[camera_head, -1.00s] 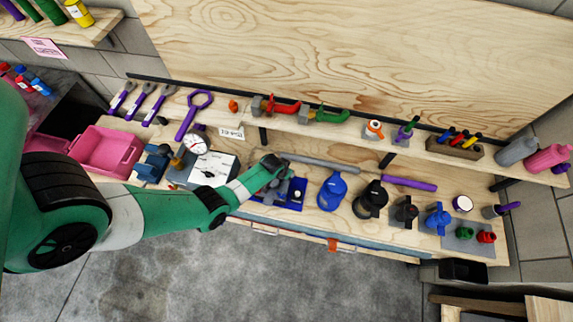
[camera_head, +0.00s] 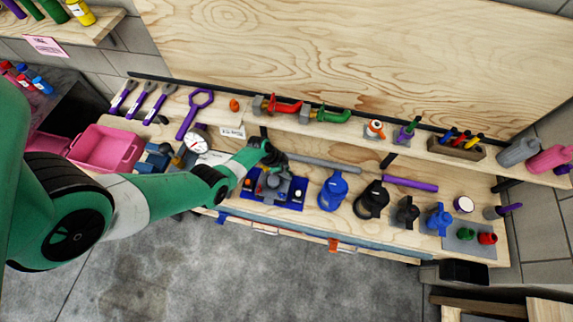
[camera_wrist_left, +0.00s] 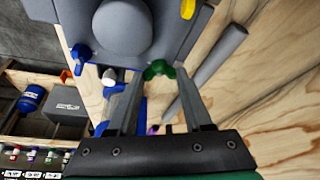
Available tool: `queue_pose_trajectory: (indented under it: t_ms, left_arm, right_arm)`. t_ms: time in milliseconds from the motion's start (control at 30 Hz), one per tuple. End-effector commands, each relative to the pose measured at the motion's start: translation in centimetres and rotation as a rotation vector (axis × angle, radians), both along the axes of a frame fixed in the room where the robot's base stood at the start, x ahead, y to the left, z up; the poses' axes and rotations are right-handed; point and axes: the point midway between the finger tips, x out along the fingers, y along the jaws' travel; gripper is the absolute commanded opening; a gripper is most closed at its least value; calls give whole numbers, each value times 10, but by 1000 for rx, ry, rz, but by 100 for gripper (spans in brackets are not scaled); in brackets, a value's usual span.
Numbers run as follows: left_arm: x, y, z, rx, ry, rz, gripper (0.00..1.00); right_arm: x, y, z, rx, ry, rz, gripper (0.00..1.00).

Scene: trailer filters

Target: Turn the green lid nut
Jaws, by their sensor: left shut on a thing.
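The green lid nut (camera_wrist_left: 160,70) shows in the left wrist view at the edge of a grey housing with a round dome (camera_wrist_left: 124,26). My left gripper (camera_wrist_left: 158,78) has its two fingers on either side of the nut and is shut on it. In the head view my left gripper (camera_head: 274,160) is at the back of the blue tray (camera_head: 295,203) that carries the grey housing (camera_head: 272,184); the nut is hidden there by the gripper. My right gripper is in neither view.
A grey bar (camera_head: 325,163) lies behind the tray. A blue bottle-shaped thing (camera_head: 332,192) and a black one (camera_head: 371,200) stand to its right. A shelf with red (camera_head: 285,105) and green (camera_head: 333,115) clamps runs above. A pink bin (camera_head: 105,148) stands at the left.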

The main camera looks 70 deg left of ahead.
Motion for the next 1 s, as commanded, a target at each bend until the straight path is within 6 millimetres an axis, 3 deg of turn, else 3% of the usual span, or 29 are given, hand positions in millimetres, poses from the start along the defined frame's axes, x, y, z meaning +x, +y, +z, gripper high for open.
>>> queue_pose_trajectory:
  t_ms: [500,1000]
  left_arm:
    - [0,2,-2,2,3,-326,0]
    - [0,2,-1,4,3,-375,0]
  right_arm:
    - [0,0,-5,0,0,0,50]
    - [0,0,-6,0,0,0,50]
